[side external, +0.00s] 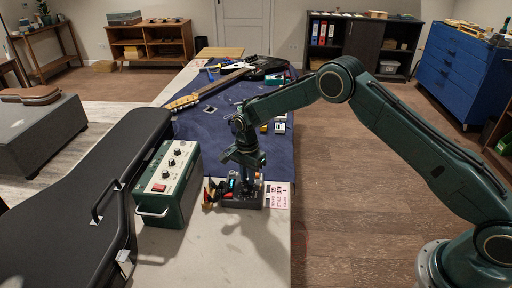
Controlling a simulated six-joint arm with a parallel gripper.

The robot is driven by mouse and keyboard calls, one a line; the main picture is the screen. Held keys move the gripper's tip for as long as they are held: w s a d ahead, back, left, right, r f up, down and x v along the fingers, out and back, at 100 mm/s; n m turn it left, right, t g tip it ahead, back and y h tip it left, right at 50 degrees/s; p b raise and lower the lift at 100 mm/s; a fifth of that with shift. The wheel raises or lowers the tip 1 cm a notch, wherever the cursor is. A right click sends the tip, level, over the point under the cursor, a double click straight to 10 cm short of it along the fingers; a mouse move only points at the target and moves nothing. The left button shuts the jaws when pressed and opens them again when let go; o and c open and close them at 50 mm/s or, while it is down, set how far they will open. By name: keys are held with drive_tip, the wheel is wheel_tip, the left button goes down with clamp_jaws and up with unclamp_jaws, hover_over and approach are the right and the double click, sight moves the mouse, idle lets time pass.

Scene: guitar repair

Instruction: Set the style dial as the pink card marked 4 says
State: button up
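A white card with pinkish-red print (277,195) lies near the right edge of the bench; its lettering is too small to read. My gripper (243,182) points down just left of it, over a small dark block or holder (241,202) with several coloured items around it. The fingertips blend with these items, so I cannot tell whether they touch anything or are open. A green box (180,203) with a pale top panel, several black knobs and a red switch stands to the left. I cannot tell which control is the style dial.
A black guitar case (75,205) lies left of the green box. A guitar (207,88) and small tools lie on the blue mat (208,137) behind my gripper. Bare pale bench top (220,250) is clear in front.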

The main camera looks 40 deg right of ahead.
drive_tip(key=shift+o, duration=0.4)
drive_tip(key=shift+r, duration=0.1)
drive_tip(key=shift+r, duration=3.4)
drive_tip(key=shift+r, duration=0.1)
wheel_tip(320, 180, up, 6)
drive_tip(key=shift+f, duration=0.1)
